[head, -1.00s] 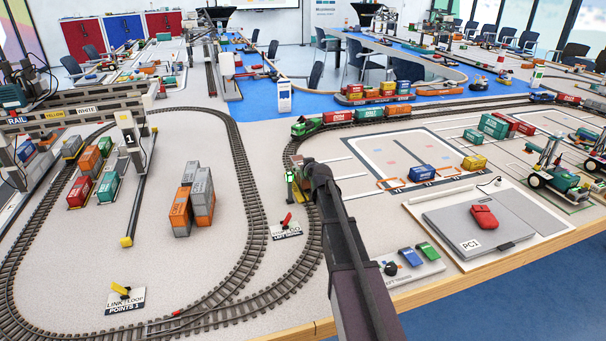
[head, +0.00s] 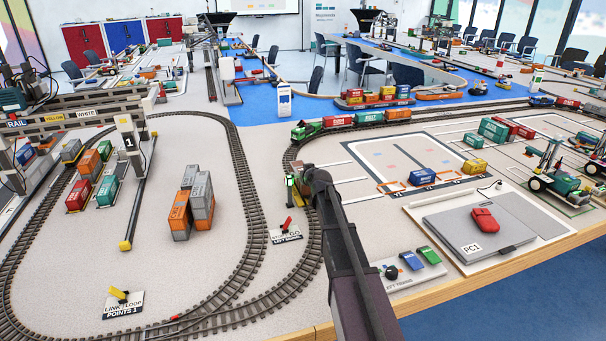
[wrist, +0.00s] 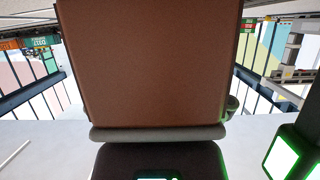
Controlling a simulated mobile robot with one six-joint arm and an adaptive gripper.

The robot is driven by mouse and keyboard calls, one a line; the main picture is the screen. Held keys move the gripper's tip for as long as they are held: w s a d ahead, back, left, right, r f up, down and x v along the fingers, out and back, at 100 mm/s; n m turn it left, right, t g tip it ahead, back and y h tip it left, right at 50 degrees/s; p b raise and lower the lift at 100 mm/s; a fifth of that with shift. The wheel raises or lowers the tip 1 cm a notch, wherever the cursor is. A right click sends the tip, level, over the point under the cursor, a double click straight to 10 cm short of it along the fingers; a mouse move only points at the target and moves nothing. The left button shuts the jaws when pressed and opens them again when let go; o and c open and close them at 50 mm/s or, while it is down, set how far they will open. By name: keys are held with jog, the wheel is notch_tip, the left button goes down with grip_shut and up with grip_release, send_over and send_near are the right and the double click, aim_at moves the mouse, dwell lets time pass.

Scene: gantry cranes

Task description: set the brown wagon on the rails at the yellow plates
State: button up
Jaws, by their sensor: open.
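The brown wagon (wrist: 150,65) fills the middle of the wrist view as a plain brown face very close to the camera. A grey rounded bar (wrist: 158,132) crosses its lower edge. A dark part of my gripper (wrist: 158,155) shows below the bar. My gripper is open; I cannot tell whether it touches the wagon.
A green-lit signal (head: 290,188) stands just left of my arm's end; a green-lit box (wrist: 290,150) shows in the wrist view. Stacked containers (head: 193,205) stand inside the loop. A green locomotive (head: 307,128) with several wagons stands behind.

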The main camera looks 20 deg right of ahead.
jog(key=shift+r, duration=0.2)
jog(key=p+v, duration=0.4)
jog(key=v, duration=0.8)
jog(key=shift+p, duration=0.4)
jog(key=shift+s+f, duration=0.1)
dwell(0.9)
